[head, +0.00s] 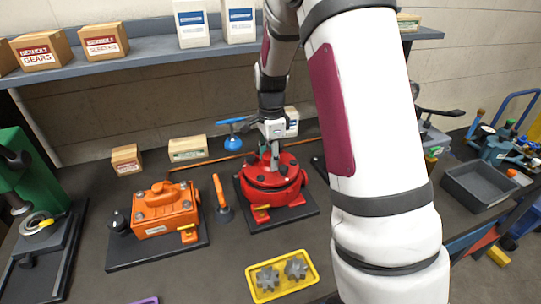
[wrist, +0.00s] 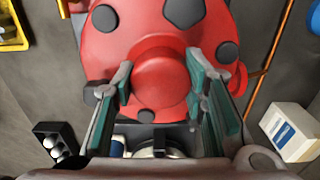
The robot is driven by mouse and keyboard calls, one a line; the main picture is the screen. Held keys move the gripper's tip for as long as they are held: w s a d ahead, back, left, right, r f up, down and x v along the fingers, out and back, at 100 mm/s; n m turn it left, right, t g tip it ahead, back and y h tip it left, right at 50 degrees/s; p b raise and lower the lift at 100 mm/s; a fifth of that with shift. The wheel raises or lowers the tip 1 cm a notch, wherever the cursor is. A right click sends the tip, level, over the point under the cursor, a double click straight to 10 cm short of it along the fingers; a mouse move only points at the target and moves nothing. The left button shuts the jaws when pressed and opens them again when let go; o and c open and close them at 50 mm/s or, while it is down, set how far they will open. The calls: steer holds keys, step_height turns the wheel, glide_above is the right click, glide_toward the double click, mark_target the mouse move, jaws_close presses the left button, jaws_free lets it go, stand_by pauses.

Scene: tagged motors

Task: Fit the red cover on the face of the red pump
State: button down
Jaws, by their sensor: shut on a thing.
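The red pump (head: 297,198) stands on a dark base plate in the middle of the bench in the head view. The round red cover (head: 267,174) lies at its top, under my gripper (head: 271,153). In the wrist view, the cover (wrist: 120,48) is a red disc with dark round spots and a raised red knob (wrist: 160,85). My gripper (wrist: 159,84) has its green-padded fingers on either side of the knob, shut on it. The cover hides most of the pump's face. I cannot tell whether it is fully seated or slightly above.
An orange pump (head: 165,208) and an upright orange-handled tool (head: 221,195) stand to the left. A yellow tray (head: 254,297) with grey gears lies in front. A blue funnel-like item (head: 233,143) and small boxes (head: 187,149) are behind. A grey bin (head: 478,203) is at right.

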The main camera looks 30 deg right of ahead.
steer(key=shift+f, duration=0.85)
steer(key=c, duration=0.9)
jaws_free()
steer(key=shift+s+f, duration=0.1)
steer(key=shift+r+p, duration=0.6)
steer(key=shift+r, duration=2.45)
steer(key=shift+r, duration=0.1)
step_height(320, 180, up, 12)
steer(key=shift+f, duration=0.1)
